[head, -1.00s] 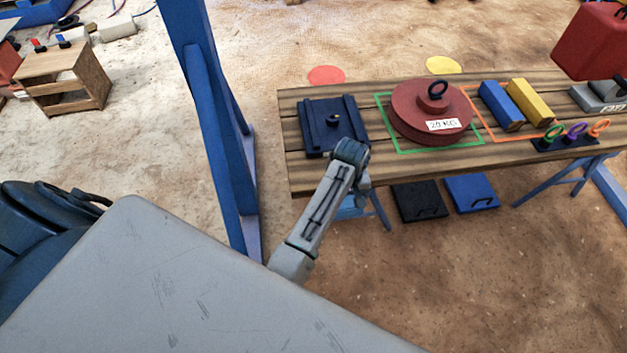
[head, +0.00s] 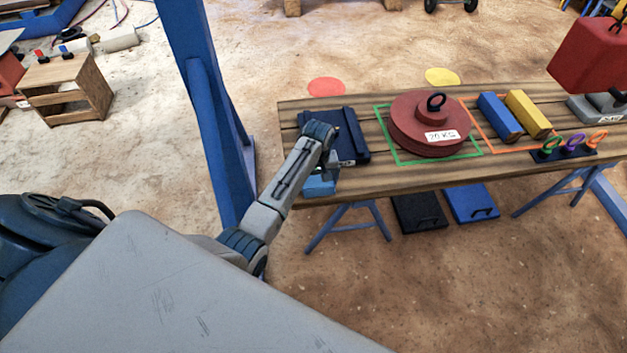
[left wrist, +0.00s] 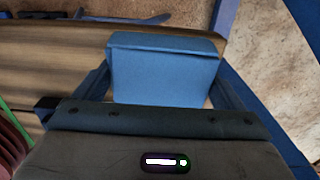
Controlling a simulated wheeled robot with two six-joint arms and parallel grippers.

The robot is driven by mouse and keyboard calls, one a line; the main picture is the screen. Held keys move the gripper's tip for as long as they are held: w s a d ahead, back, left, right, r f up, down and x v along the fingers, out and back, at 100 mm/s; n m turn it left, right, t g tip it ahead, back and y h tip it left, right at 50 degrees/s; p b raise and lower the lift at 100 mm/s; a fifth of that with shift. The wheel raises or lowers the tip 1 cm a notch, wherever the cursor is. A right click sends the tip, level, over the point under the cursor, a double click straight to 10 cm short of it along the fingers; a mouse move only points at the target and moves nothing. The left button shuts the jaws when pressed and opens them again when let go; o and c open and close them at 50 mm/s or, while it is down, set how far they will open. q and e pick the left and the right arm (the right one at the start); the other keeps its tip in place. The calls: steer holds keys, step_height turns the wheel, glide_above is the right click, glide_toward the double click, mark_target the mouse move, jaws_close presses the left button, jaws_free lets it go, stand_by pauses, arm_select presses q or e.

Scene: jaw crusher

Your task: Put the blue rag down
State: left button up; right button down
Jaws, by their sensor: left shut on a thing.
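The blue rag (head: 319,185) shows at the front left edge of the wooden table, below my left gripper (head: 329,170). In the left wrist view the blue rag (left wrist: 163,75) is a flat, folded block between the two fingers of my left gripper (left wrist: 160,90). The gripper is shut on it. The wooden table top (left wrist: 50,60) lies behind and below it. I cannot tell whether the rag touches the wood. My right gripper is not in view.
A dark blue plate (head: 352,130) lies just behind my left wrist. A red 20 kg weight (head: 415,130) stands in a green outline to its right. Blue (head: 500,118) and yellow bars (head: 528,113) lie farther right. A blue post (head: 215,110) stands left of the table.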

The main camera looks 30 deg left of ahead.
mark_target(313, 181)
arm_select(q)
steer(key=shift+w+a, duration=0.2)
steer(key=shift+a, duration=0.05)
steer(key=shift+w+a+f, duration=0.2)
steer(key=shift+a+f, duration=0.15)
steer(key=shift+f, duration=0.2)
steer(key=shift+w+a+f, duration=0.15)
steer(key=shift+a+f, duration=0.2)
steer(key=shift+f, duration=0.2)
steer(key=shift+f+p, duration=0.4)
steer(key=shift+p, duration=0.15)
steer(key=shift+f, duration=0.15)
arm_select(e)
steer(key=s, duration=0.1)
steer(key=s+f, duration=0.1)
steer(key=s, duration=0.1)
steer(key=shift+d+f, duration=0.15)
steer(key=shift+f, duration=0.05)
arm_select(q)
steer(key=o, duration=0.7)
steer(key=shift+f, duration=0.1)
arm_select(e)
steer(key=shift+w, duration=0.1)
